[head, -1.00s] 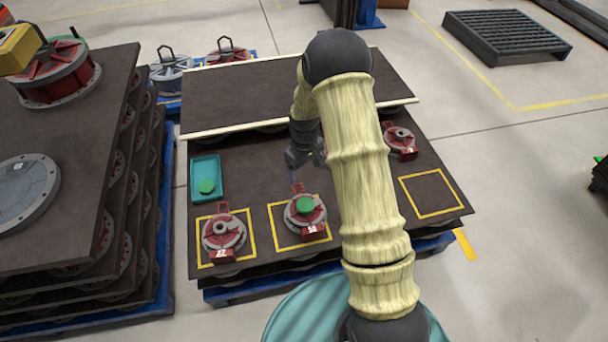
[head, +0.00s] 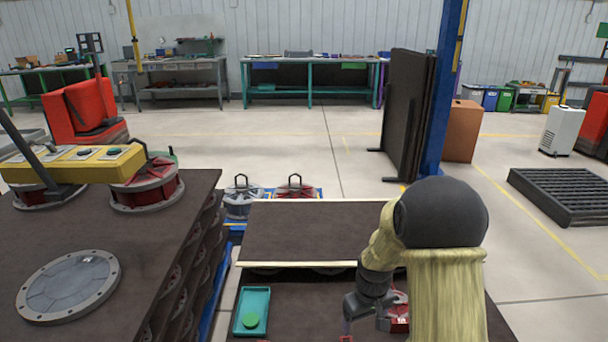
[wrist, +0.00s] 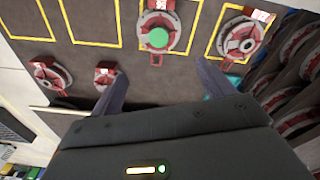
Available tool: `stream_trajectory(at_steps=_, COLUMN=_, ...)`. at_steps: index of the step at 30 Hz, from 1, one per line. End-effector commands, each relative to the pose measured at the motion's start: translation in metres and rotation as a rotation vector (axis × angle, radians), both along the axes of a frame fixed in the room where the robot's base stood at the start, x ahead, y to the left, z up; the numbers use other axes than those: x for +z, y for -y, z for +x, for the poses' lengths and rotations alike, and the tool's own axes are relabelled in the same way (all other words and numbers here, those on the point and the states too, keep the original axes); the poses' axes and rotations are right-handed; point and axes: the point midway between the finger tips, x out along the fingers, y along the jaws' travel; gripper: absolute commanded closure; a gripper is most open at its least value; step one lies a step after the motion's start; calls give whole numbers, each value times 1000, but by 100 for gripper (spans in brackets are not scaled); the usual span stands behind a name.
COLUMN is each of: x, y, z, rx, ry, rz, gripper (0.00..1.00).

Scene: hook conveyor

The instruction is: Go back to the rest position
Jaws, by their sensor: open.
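My gripper (head: 364,312) hangs over the dark work table (head: 285,293), right of a teal tray (head: 239,322), in the head view. In the wrist view its two fingers (wrist: 160,72) are spread apart, with nothing between them. Beyond them in that view, a red and grey part with a green disc (wrist: 158,38) sits in a yellow outline. A second red and grey part (wrist: 243,40) sits in the outline to its right. Two more red parts, one at far left (wrist: 48,78) and one nearer the fingers (wrist: 107,75), lie outside the outlines.
A raised dark board (head: 300,228) with pale edges lies behind the work table. A tall stack of dark boards (head: 170,245) stands at left. A dark slatted pallet (head: 560,195) lies on the floor at right.

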Motion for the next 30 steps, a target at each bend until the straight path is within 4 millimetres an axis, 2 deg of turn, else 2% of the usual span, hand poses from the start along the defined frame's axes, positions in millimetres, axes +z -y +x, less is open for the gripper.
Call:
stream_trajectory(at_steps=1, x=15, y=0, z=-12, rx=-27, ry=16, rz=2, gripper=20)
stream_trajectory(at_steps=3, x=31, y=0, z=-29, rx=-69, ry=35, rz=6, gripper=20)
stream_trajectory(at_steps=9, x=67, y=1, z=-81, rx=-184, ry=86, rz=22, gripper=20)
stream_trajectory(at_steps=15, x=85, y=1, z=-122, rx=-270, ry=122, rz=38, gripper=20)
stream_trajectory(at_steps=21, x=95, y=0, z=-154, rx=-334, ry=148, rz=52, gripper=20)
stream_trajectory(at_steps=23, x=97, y=0, z=-163, rx=-351, ry=157, rz=57, gripper=20)
stream_trajectory(at_steps=24, x=109, y=0, z=-161, rx=-351, ry=155, rz=56, gripper=20)
stream_trajectory(at_steps=30, x=137, y=0, z=-160, rx=-349, ry=153, rz=55, gripper=20)
